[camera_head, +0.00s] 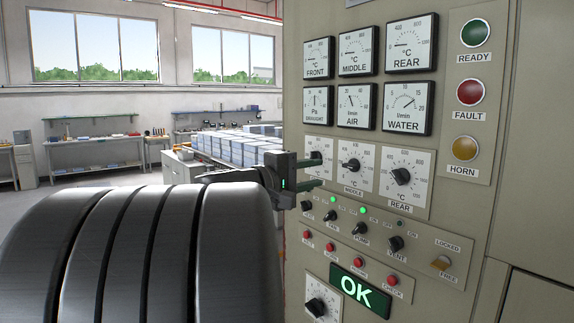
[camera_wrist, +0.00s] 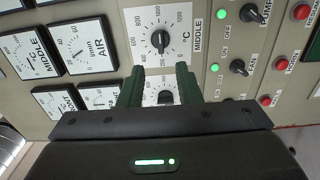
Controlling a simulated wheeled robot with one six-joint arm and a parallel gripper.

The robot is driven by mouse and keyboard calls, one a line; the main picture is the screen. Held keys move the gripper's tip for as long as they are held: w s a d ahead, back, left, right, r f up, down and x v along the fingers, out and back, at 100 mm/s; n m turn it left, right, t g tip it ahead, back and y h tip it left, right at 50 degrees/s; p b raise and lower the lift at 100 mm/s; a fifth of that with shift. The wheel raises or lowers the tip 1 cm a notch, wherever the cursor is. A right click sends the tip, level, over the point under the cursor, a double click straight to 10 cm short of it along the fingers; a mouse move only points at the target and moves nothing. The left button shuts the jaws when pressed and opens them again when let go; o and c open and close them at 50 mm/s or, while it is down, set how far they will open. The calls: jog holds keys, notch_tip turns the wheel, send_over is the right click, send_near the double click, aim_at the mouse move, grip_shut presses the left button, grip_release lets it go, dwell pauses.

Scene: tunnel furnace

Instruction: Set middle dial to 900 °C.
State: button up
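The middle dial (camera_head: 350,165) is a black knob on a white scale plate marked °C and MIDDLE. It also shows in the wrist view (camera_wrist: 160,41), beyond my fingertips and clear of them. The knob's exact setting is too small to read. My gripper (camera_head: 319,171) is open, its two fingers apart and empty, at the panel's left side in the head view. It partly covers the front dial (camera_head: 317,155). In the wrist view my fingertips (camera_wrist: 160,72) point toward the panel, with the front dial's knob (camera_wrist: 166,97) showing between them.
The rear dial (camera_head: 401,176) is right of the middle one. Gauges (camera_head: 358,50) sit above; the middle gauge's needle is near the low end. Switches (camera_head: 361,229), red buttons (camera_head: 358,263) and a green OK display (camera_head: 357,290) are below. Stacked goods (camera_head: 240,148) stand behind, left.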

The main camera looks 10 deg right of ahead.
aim_at(347, 167)
jog(key=p+x, duration=0.2)
jog(key=x, duration=0.8)
jog(key=shift+a, duration=0.1)
jog(key=shift+f, duration=0.1)
grip_shut()
